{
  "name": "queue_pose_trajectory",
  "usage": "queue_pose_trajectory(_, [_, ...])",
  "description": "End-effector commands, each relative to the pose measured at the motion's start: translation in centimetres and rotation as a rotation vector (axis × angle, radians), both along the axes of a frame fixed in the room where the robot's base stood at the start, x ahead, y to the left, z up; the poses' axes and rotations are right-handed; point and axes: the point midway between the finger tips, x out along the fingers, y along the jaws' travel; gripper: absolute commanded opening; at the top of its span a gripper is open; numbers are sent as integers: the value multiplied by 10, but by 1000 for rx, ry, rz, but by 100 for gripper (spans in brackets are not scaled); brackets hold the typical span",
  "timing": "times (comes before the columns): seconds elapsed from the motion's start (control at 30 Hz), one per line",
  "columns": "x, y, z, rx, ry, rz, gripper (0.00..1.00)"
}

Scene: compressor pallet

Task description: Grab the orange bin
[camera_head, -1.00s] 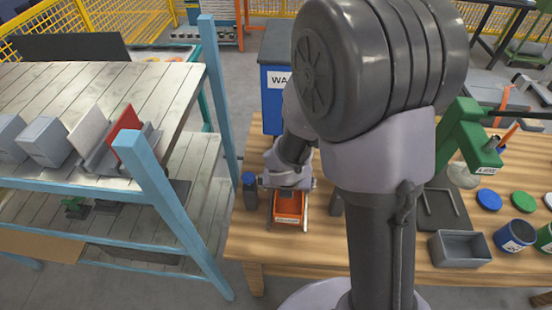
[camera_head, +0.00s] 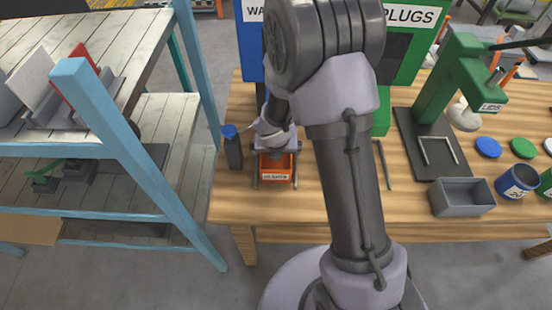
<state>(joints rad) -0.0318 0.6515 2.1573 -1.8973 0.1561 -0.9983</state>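The small orange bin (camera_head: 275,174) with a white label on its front is on the wooden table, near the front edge and left end. My gripper (camera_head: 275,183) is above and around it, with one finger along its left side and one along its right. The fingers stand wide apart, and a thin gap seems to show beside the bin. The back of the bin is hidden under the gripper's wrist.
A dark bottle with a blue cap (camera_head: 232,148) stands close to the bin's left. A blue shelf frame (camera_head: 140,165) is further left. My arm hides part of the table. A grey tray (camera_head: 463,198) and green stand (camera_head: 455,90) are on the right.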

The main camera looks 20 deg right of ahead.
Motion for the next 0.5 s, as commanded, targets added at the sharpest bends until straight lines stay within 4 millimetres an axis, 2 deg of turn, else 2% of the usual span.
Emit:
queue_pose_trajectory(0.3, [0,0,-2,-1,-1,1,98])
queue_pose_trajectory(0.5, [0,0,-1,0,0,1,59])
